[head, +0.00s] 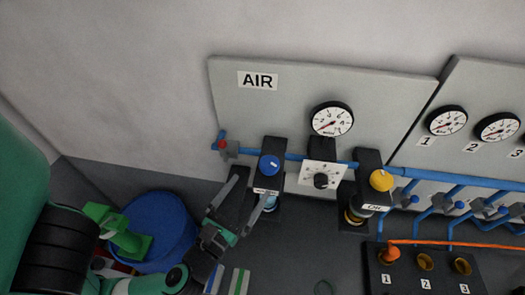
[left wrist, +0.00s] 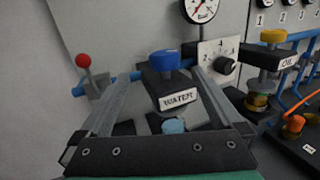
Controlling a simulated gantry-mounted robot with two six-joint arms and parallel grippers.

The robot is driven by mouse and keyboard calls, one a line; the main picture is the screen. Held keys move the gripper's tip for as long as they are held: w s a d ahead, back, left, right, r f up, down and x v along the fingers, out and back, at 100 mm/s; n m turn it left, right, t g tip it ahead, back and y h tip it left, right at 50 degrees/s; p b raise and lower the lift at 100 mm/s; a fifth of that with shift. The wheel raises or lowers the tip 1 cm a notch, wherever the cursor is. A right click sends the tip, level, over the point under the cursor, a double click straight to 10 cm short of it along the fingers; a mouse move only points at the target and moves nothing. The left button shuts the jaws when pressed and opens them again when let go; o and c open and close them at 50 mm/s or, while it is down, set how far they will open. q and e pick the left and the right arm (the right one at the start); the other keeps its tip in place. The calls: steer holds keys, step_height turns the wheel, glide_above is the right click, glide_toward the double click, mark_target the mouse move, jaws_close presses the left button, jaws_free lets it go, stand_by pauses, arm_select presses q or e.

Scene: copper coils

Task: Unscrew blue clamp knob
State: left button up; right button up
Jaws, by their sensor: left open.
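The blue clamp knob (head: 269,165) sits on top of a black clamp block below the AIR panel. In the left wrist view the blue knob (left wrist: 164,62) stands above a label reading WATER (left wrist: 179,99), with a pale blue part (left wrist: 174,125) below. My left gripper (head: 252,187) is open and empty, just below and in front of the knob. In the left wrist view its two fingers point toward the clamp, one on each side of it. I cannot tell whether they touch it. My right gripper is not in view.
A yellow knob (head: 381,180) tops the OIL clamp to the right, past a white dial plate (head: 322,176). A red-tipped valve (head: 222,144) is at the left on the blue pipe. A blue bin (head: 158,228) stands at lower left, and a black numbered coil block (head: 405,277) at lower right.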

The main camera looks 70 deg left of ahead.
mark_target(270, 164)
arm_select(q)
steer(key=shift+h, duration=0.5)
steer(key=p+x, duration=0.3)
steer(key=x, duration=0.6)
steer(key=shift+w+a+r, duration=0.1)
steer(key=shift+w+a, duration=0.05)
steer(key=shift+w, duration=0.25)
steer(key=shift+w+a, duration=0.35)
steer(key=shift+w, duration=0.1)
steer(key=shift+c, duration=0.3)
steer(key=c, duration=1.3)
